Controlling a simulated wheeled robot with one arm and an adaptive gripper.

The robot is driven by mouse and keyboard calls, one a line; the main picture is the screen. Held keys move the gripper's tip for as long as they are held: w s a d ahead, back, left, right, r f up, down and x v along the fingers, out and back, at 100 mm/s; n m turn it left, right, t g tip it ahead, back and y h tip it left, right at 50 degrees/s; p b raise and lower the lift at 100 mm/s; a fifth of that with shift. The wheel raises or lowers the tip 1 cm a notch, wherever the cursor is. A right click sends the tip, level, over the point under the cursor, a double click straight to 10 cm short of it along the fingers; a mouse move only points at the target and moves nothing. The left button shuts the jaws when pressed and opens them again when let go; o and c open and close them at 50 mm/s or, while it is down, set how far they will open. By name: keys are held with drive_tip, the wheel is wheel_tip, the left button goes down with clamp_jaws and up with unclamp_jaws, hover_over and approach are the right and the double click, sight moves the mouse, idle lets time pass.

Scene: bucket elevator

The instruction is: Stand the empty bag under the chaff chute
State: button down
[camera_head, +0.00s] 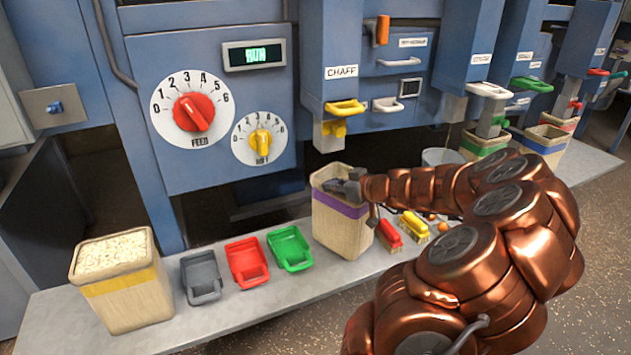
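A tan bag with a purple band (336,226) stands upright on the bench, below and slightly in front of the chaff chute (327,136). The chute has a CHAFF label and a yellow handle (345,107). The bag's open mouth shows no fill in the part I see. My gripper (345,188) is at the bag's right upper rim, its dark fingers over the mouth. Whether they are shut on the rim is too small to tell. A second bag with a yellow band (127,297), full of pale material, stands at the bench's left end.
Grey (201,278), red (247,262) and green (290,248) scoops lie left of the purple-banded bag. Red (388,236) and yellow (414,225) brushes lie to its right, near a metal bucket (442,158). More bags stand under chutes farther right. The bench's front strip (290,295) is clear.

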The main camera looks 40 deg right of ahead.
sight(321, 176)
drive_tip(key=shift+w+d+f+b, duration=0.2)
drive_tip(key=shift+w+d+f, duration=0.4)
drive_tip(key=shift+w, duration=1.2)
drive_tip(key=shift+w+d+f+b, duration=0.2)
drive_tip(key=shift+w+d+f, duration=0.4)
drive_tip(key=shift+w, duration=1.2)
drive_tip(key=shift+w+d+f+b, duration=0.2)
drive_tip(key=shift+w+d+f, duration=0.4)
drive_tip(key=shift+w, duration=1.2)
drive_tip(key=c, duration=1.3)
unclamp_jaws()
drive_tip(key=shift+r, duration=0.15)
drive_tip(key=p+v, duration=0.1)
drive_tip(key=v, duration=1.1)
drive_tip(key=shift+s, duration=0.1)
